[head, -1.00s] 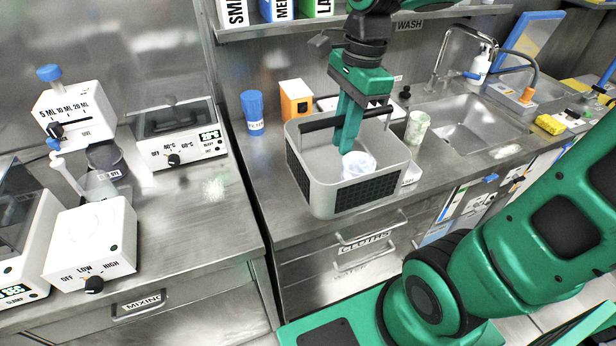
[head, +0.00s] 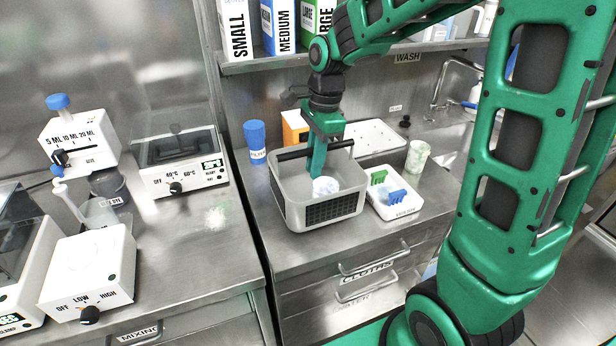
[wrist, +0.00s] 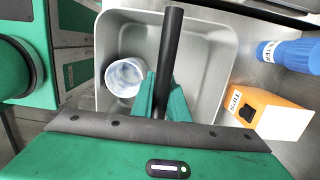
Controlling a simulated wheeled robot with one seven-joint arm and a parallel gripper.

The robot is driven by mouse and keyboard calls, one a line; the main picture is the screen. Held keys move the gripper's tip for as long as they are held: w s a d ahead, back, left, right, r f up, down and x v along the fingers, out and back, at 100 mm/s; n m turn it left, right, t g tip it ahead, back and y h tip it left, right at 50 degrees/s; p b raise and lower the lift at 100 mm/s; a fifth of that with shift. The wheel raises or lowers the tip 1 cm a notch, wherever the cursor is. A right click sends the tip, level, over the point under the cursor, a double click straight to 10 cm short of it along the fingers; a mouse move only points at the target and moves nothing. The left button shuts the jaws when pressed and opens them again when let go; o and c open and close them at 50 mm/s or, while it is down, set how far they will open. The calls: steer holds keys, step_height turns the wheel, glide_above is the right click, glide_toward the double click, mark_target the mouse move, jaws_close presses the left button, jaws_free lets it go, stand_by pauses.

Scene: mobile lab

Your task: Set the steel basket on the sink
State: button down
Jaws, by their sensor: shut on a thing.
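The steel basket (head: 345,168) is a grey box with dark mesh sides and a black bar handle (head: 292,154). It is upright over the left part of the counter; I cannot tell whether its base touches the counter. A whitish cup (head: 326,187) stands inside it, and this cup also shows in the wrist view (wrist: 125,76). My gripper (head: 317,152) is shut on the handle, its green fingers around the bar (wrist: 172,45) in the wrist view. The sink (head: 458,133) is at the right, mostly hidden behind my arm.
A white tray (head: 410,209) with green and blue items stands right of the basket. Behind are a blue filter cup (head: 255,136), an orange box (head: 292,124) and a white board (head: 375,137). A pale green cup (head: 417,157) stands before the sink. A shelf (head: 255,65) hangs above.

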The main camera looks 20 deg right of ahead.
steer(key=shift+f, duration=1.9)
steer(key=c, duration=1.7)
jaws_free()
steer(key=shift+c, duration=0.2)
steer(key=r, duration=0.4)
steer(key=d+r, duration=0.1)
steer(key=r, duration=0.7)
steer(key=shift+d, duration=0.2)
steer(key=s+d+f+n, duration=0.2)
steer(key=s+d+n, duration=0.2)
steer(key=s, duration=0.4)
steer(key=s+d+f+n, duration=0.2)
steer(key=s+d, duration=0.4)
steer(key=s, duration=0.3)
steer(key=s+d+f+n+h, duration=0.1)
steer(key=s+d+f+n, duration=0.1)
steer(key=s+d+n, duration=0.3)
steer(key=s, duration=0.3)
steer(key=shift+s+n, duration=0.3)
steer(key=shift+f, duration=0.1)
